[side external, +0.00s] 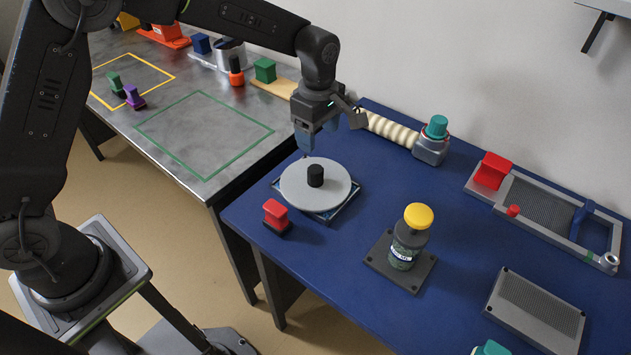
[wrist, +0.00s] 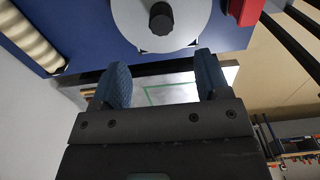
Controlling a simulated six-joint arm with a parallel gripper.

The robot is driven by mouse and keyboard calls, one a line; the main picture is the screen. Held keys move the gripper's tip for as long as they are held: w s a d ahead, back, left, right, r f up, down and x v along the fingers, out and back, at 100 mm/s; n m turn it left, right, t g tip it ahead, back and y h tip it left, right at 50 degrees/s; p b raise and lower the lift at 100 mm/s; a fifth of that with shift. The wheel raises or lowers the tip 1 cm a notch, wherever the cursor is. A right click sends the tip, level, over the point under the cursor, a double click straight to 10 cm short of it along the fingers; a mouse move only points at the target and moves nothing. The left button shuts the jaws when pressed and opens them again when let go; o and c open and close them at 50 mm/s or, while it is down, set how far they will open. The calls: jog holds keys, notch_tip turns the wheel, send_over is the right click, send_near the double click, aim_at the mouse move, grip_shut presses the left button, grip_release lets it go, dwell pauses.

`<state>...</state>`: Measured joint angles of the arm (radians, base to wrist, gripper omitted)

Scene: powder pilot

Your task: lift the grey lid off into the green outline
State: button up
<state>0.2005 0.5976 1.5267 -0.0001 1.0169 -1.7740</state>
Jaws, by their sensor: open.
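The grey lid (side external: 298,190) is a round disc with a black knob (side external: 316,175) in its middle. It lies on a square blue-edged base (side external: 335,213) at the left end of the blue table. The lid (wrist: 187,35) and its knob (wrist: 161,18) also show at the top of the wrist view. My gripper (side external: 304,152) is open and empty, above and just behind the lid, apart from the knob. In the wrist view my gripper's fingers (wrist: 163,80) are spread, with the knob beyond them. The green outline (side external: 236,160) is on the steel table at left, with nothing inside it.
A red block (side external: 276,213) stands close beside the lid's base. A yellow-capped jar (side external: 409,240) stands to the right. A ribbed hose (side external: 388,129) runs behind. A gap separates the blue table (side external: 290,262) from the steel table (side external: 130,118).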

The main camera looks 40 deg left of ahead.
aim_at(316, 169)
notch_tip(316, 169, down, 6)
jog(key=shift+a+f, duration=0.15)
jog(key=shift+f, duration=1.15)
jog(key=shift+a+f, duration=0.1)
jog(key=shift+f, duration=1.2)
jog(key=shift+c, duration=0.5)
jog(key=c, duration=0.9)
jog(key=shift+c, duration=0.2)
jog(key=shift+r, duration=0.2)
jog(key=r, duration=0.4)
jog(key=shift+a+r, duration=0.15)
jog(key=shift+a, duration=0.05)
jog(key=s+a+r, duration=0.3)
jog(key=a+r, duration=0.3)
jog(key=a, duration=0.5)
jog(key=shift+r, duration=0.2)
